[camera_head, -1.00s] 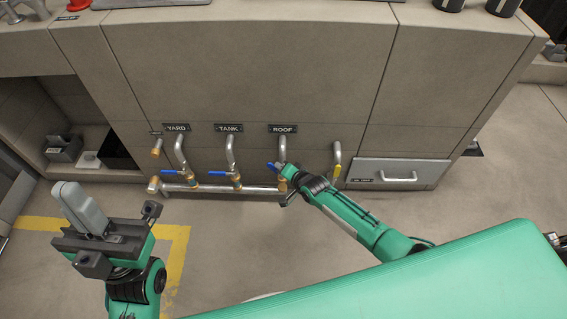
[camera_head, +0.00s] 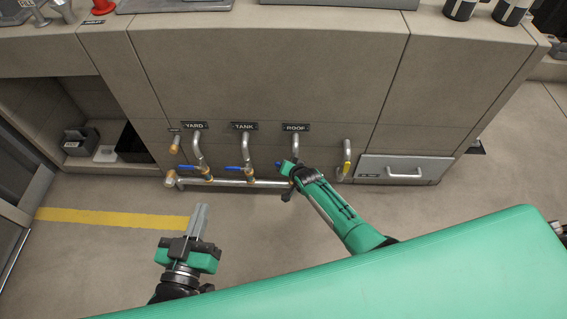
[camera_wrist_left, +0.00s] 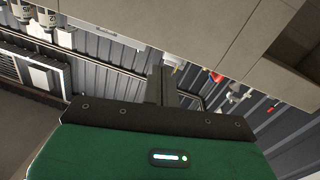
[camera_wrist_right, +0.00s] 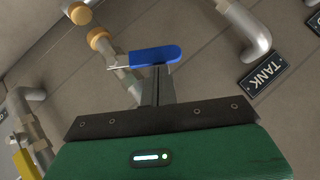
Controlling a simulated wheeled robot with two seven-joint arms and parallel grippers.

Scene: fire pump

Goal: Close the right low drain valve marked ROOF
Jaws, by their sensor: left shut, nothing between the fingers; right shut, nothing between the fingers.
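The ROOF label (camera_head: 295,127) sits on the panel above a bent pipe. The blue handle (camera_head: 279,163) of the ROOF valve shows just at the tip of my right gripper (camera_head: 288,171), which hides most of that valve. In the right wrist view the blue handle (camera_wrist_right: 155,54) sticks out crosswise from its pipe with brass fittings (camera_wrist_right: 98,38). The shut fingers of my right gripper (camera_wrist_right: 158,75) are at the handle's edge, not around it; I cannot tell if they touch. My left gripper (camera_head: 201,213) is shut and empty above the floor, away from the valves.
YARD (camera_head: 194,125) and TANK (camera_head: 244,126) valves with blue crosswise handles stand left of ROOF, above a horizontal manifold pipe (camera_head: 235,182). A pipe with a yellow handle (camera_head: 347,168) stands close on the right, beside a drawer (camera_head: 405,169). The floor at left is clear.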

